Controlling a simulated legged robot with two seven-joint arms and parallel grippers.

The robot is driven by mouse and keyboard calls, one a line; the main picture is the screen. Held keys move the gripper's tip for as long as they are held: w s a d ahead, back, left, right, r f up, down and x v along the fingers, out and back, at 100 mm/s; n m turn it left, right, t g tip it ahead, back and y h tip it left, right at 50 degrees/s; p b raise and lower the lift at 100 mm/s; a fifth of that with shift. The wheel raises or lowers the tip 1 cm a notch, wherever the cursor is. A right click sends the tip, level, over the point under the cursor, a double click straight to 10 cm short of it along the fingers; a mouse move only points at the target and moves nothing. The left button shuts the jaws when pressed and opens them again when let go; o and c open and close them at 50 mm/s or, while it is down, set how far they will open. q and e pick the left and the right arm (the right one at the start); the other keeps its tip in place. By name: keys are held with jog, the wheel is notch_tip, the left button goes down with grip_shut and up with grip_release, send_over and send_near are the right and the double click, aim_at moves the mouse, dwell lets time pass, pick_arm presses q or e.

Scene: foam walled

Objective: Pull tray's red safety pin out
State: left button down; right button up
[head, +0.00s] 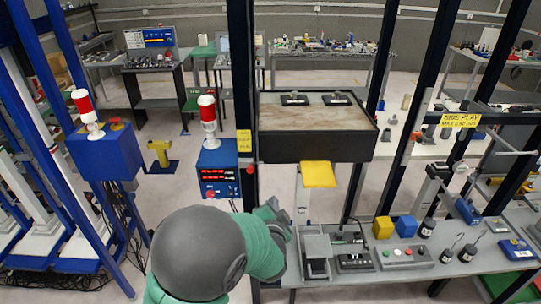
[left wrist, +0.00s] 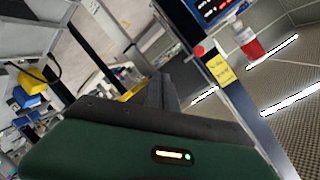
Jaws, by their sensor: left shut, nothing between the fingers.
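The tray (head: 264,148) is a wide dark-sided box with a marbled top, held between dark uprights in the head view. A small red knob (head: 250,170), which looks like the safety pin, sits on the left upright below a yellow label. A red ball-shaped knob (left wrist: 198,51) beside the labelled post in the left wrist view looks like the same pin. My left gripper (head: 284,212) is shut and empty, below and right of the knob and apart from it. Its fingers (left wrist: 160,92) show dark in the left wrist view. My right gripper is not in view.
A yellow plate (head: 318,174) sticks out under the tray. A blue box with red displays (head: 218,174) and a red-and-white beacon (head: 207,113) stand left of the post. The grey bench (head: 465,265) at right carries blocks, weights and a button panel (head: 403,256).

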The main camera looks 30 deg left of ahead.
pick_arm(q)
jog(key=r, duration=0.1)
jog(key=a+r+y, duration=0.1)
jog(key=r, duration=0.1)
jog(key=w+r+m+t+y, duration=0.1)
jog(key=shift+a+r, duration=0.3)
jog(key=shift+a, duration=0.05)
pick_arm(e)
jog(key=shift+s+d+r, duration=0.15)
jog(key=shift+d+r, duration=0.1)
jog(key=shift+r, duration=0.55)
pick_arm(q)
jog(key=w+a+f+p, duration=0.3)
jog(key=w+a+p, duration=0.1)
jog(key=w+a, duration=0.3)
jog(key=shift+a, duration=0.95)
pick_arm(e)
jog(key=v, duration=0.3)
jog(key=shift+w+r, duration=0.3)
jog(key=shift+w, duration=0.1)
pick_arm(q)
jog(key=shift+w, duration=0.1)
